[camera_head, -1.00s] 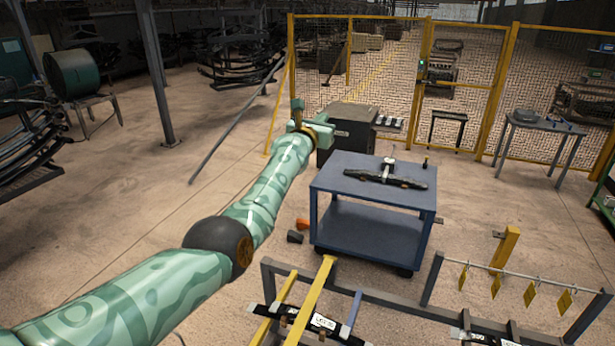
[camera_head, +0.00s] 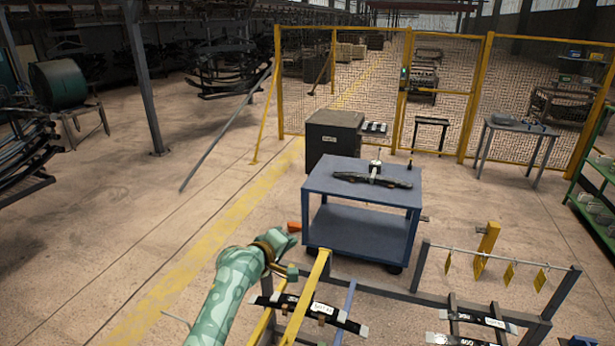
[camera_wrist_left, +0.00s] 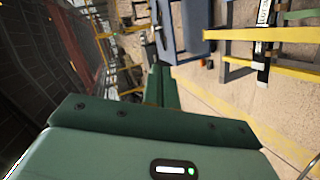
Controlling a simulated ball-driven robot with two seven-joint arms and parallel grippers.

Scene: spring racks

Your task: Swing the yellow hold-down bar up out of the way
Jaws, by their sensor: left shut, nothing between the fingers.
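The yellow hold-down bar (camera_head: 308,298) slants across the near rack in the head view, its upper end close to my left gripper. In the left wrist view the yellow bar (camera_wrist_left: 262,35) runs across the upper right. A black labelled leaf spring (camera_head: 335,317) lies across the rack, and the bar passes over it. My left gripper (camera_head: 290,252) is just left of the bar's upper end. Its fingers (camera_wrist_left: 156,84) are shut and empty in the wrist view, apart from the bar. My right gripper is not in view.
The dark rack frame (camera_head: 395,292) has another spring (camera_head: 480,318) at right and several yellow tags hanging from a rod (camera_head: 490,256). A blue cart (camera_head: 365,184) with a dark spring stands behind. Open floor (camera_head: 130,230) lies to the left.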

